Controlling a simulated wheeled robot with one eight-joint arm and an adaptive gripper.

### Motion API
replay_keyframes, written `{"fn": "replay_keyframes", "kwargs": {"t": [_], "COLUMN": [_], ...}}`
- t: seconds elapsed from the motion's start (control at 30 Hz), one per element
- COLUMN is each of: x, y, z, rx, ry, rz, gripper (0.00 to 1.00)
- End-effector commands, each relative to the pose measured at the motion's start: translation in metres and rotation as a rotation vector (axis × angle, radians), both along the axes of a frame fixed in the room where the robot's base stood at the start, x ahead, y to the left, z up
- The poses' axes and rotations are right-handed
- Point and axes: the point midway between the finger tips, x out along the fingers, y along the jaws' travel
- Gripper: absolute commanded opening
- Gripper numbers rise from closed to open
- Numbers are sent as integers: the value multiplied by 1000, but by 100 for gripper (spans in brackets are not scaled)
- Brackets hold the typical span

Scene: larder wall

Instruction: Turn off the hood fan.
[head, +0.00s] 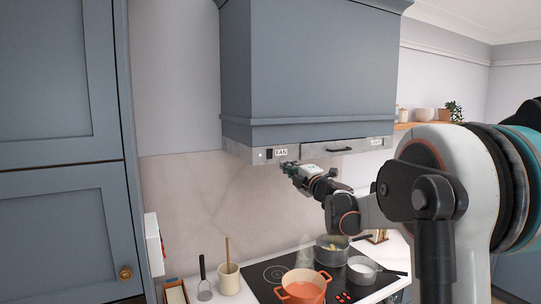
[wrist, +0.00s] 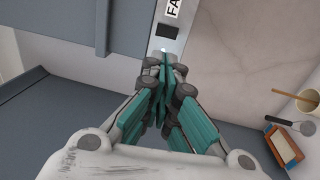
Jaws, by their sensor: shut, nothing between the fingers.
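The blue-grey range hood (head: 310,70) carries a metal strip (head: 313,150) along its lower edge. A small dark fan switch (head: 269,154) sits on the strip, left of a "FAN" label (head: 281,152). The switch (wrist: 168,31) also shows in the wrist view, with the partly cropped label (wrist: 172,8) above it and a small bright spot (wrist: 164,49) below it. My gripper (head: 286,165) is shut and empty, just below the label in the head view. In the wrist view its fingertips (wrist: 163,62) overlap the strip below the switch; I cannot tell whether they touch it.
A dark handle (head: 340,150) and a second label (head: 376,142) are farther right on the strip. Below, an orange pot (head: 303,286) and two grey pans (head: 331,249) stand on the black hob (head: 268,273). A tall cabinet (head: 60,150) fills the left.

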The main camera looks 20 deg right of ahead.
Motion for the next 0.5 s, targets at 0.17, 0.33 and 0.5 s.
{"fn": "replay_keyframes", "kwargs": {"t": [0.17,0.33,0.5], "x": [9,35,68], "y": [1,2,3], "z": [2,6,10], "rx": [1,1,2], "ry": [0,0,-1], "rz": [1,0,1], "gripper": [0,0,0]}}
